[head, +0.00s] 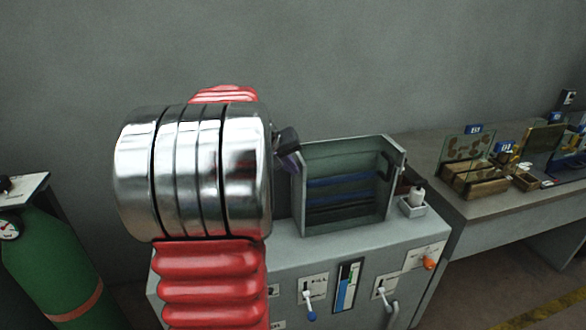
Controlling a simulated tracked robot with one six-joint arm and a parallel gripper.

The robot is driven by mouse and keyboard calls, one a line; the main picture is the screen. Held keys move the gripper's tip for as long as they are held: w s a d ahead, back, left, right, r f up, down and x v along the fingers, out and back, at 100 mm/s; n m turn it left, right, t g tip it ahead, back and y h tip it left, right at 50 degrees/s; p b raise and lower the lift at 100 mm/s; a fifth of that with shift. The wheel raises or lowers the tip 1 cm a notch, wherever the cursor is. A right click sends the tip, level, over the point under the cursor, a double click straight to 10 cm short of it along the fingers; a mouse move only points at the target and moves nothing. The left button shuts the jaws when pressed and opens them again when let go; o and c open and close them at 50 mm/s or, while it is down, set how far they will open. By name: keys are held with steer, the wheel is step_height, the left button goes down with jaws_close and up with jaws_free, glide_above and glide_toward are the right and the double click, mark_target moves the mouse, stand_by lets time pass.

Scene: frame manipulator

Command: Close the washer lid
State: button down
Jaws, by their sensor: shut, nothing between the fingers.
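The washer (285,262) is a grey cabinet with levers and a gauge on its front. Its lid (392,190) appears to stand up from the top as a grey-green framed panel with dark blue bands across its face. A dark handle (386,168) shows at the lid's right side. My gripper (289,155) shows only as a small dark part beside the lid's upper left edge. It is shut and holds nothing. I cannot tell whether it touches the lid. My red and silver arm hides the left part of the washer.
A white bottle (417,196) sits in a small tray at the washer's right end. A bench (480,212) with wooden blocks and boards stands at the right. A green gas cylinder (60,265) stands at the left. The wall behind is bare.

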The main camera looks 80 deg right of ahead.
steer(key=w+a+r, duration=0.6)
steer(key=r, duration=0.2)
steer(key=shift+a, duration=0.25)
steer(key=shift+w, duration=0.1)
stand_by(0.5)
steer(key=w+a+f+n+t+y, duration=0.15)
steer(key=w+a+n+t, duration=0.5)
steer(key=w+a, duration=1.7)
steer(key=s+a+f+n+t+y, duration=0.1)
steer(key=a+f+n+y, duration=0.1)
steer(key=a, duration=1.4)
steer(key=s+a+f+n+t+y, duration=0.1)
steer(key=a+n, duration=0.5)
steer(key=a, duration=1)
step_height(320, 180, down, 4)
steer(key=shift+s+r+t+y, duration=0.1)
steer(key=shift+s+t+y, duration=0.25)
steer(key=shift+s+y, duration=0.45)
